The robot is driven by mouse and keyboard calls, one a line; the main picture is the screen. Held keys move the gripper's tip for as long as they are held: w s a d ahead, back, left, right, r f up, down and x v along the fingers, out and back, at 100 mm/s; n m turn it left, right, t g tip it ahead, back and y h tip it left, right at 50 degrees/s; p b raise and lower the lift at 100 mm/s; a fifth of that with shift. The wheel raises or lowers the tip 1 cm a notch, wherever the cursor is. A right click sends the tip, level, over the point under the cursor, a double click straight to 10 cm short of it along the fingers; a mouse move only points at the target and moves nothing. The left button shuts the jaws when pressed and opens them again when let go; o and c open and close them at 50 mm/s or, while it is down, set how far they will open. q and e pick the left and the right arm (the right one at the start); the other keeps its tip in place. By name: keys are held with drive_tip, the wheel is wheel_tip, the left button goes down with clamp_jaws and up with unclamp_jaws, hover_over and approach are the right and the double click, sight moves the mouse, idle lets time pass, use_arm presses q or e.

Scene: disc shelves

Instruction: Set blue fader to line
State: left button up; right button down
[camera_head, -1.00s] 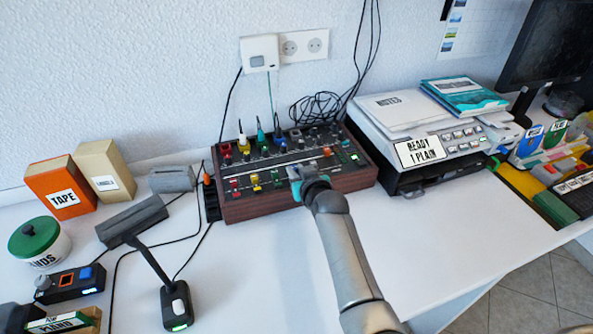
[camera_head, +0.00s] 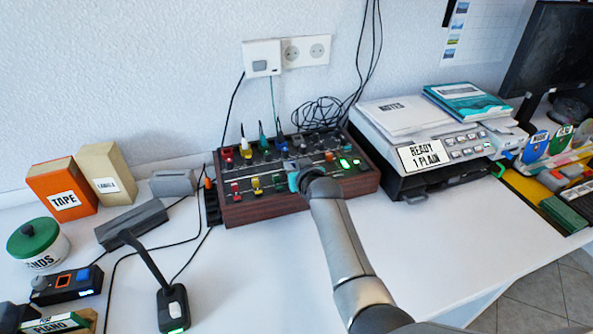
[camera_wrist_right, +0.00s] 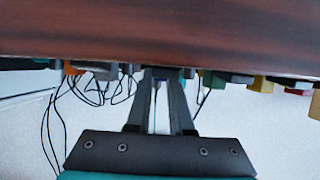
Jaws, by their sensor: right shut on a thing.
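The mixer (camera_head: 263,208) is a wooden-sided box with a dark panel, against the back wall. Red (camera_head: 235,188), yellow (camera_head: 256,185) and green (camera_head: 278,183) fader caps stand in its front row. A pale line (camera_head: 262,166) runs across the panel behind them. My right gripper (camera_head: 297,171) is over the panel, just right of the green cap, shut on a small part there. The head view hides that part, so its colour cannot be seen. In the right wrist view the gripper fingers (camera_wrist_right: 160,85) are close together at the mixer's edge. My left gripper is not in view.
A desk microphone (camera_head: 171,300) and cables lie to the left. The table in front is mostly clear.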

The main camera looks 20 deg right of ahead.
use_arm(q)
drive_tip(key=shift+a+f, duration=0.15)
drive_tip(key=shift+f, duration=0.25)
use_arm(e)
drive_tip(key=shift+w+d, duration=0.15)
drive_tip(key=shift+d, duration=0.25)
drive_tip(key=c, duration=1.1)
unclamp_jaws()
drive_tip(key=shift+c, duration=0.2)
drive_tip(key=o, duration=0.3)
drive_tip(key=shift+f, duration=0.1)
drive_tip(key=shift+o, duration=0.2)
drive_tip(key=shift+a+f, duration=0.1)
drive_tip(key=shift+a, duration=0.05)
